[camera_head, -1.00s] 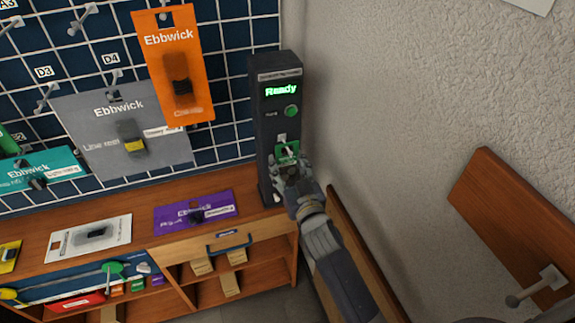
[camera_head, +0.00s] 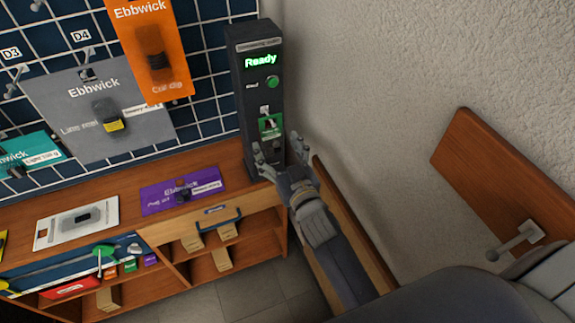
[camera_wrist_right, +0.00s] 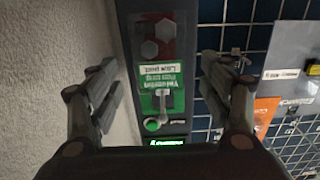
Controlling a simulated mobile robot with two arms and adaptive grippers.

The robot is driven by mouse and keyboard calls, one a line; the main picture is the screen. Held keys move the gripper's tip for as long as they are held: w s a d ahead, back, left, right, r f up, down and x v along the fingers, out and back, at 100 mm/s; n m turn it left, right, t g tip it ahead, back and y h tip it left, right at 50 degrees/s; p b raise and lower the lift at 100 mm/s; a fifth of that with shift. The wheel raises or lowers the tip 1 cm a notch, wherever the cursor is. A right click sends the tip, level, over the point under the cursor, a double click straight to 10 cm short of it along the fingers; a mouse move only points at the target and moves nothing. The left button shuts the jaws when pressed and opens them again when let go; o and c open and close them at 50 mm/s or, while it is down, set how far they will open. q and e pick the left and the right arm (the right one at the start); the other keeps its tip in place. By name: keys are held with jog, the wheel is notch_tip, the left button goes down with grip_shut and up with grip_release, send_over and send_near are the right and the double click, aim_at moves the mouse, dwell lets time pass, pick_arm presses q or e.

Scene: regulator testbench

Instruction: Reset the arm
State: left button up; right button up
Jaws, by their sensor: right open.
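My right gripper (camera_head: 280,160) is open and empty, just in front of and below the dark testbench tower (camera_head: 243,95). The tower carries a lit green "Ready" display (camera_head: 261,61), a round green button (camera_head: 272,82) and a green plate with a small lever (camera_head: 270,125). In the right wrist view, the open fingers (camera_wrist_right: 160,90) stand on either side of the tower, apart from it. The green plate (camera_wrist_right: 162,92) shows between them, upside down. My left gripper is out of the head view.
A wooden bench with shelves holds a purple card (camera_head: 181,190) and a white card (camera_head: 76,222). Orange (camera_head: 153,52) and grey (camera_head: 97,108) cards hang on the pegboard. The rough wall is close on the right, with a wooden board (camera_head: 500,185) carrying a peg.

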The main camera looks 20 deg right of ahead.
jog(key=s, duration=0.8)
jog(key=s+a+f+g, duration=0.1)
jog(key=s+f+g, duration=0.2)
jog(key=f, duration=0.8)
jog(key=s+f+n+g, duration=0.1)
jog(key=s+f+g, duration=0.15)
jog(key=f, duration=0.85)
jog(key=s+a+f+g, duration=0.1)
jog(key=s+f+g, duration=0.15)
jog(key=f, duration=0.85)
jog(key=s+d+f+g, duration=0.3)
jog(key=s+f+g, duration=0.1)
jog(key=s+f, duration=1)
jog(key=s+d+f+g, duration=0.2)
jog(key=s+f, duration=0.2)
jog(key=s, duration=0.5)
jog(key=s+d+f+n+g, duration=0.1)
jog(key=s+d+f+g, duration=0.2)
jog(key=s, duration=0.6)
jog(key=shift+s+d+f+h, duration=0.15)
jog(key=shift+s+f+h, duration=0.2)
jog(key=shift+f, duration=0.25)
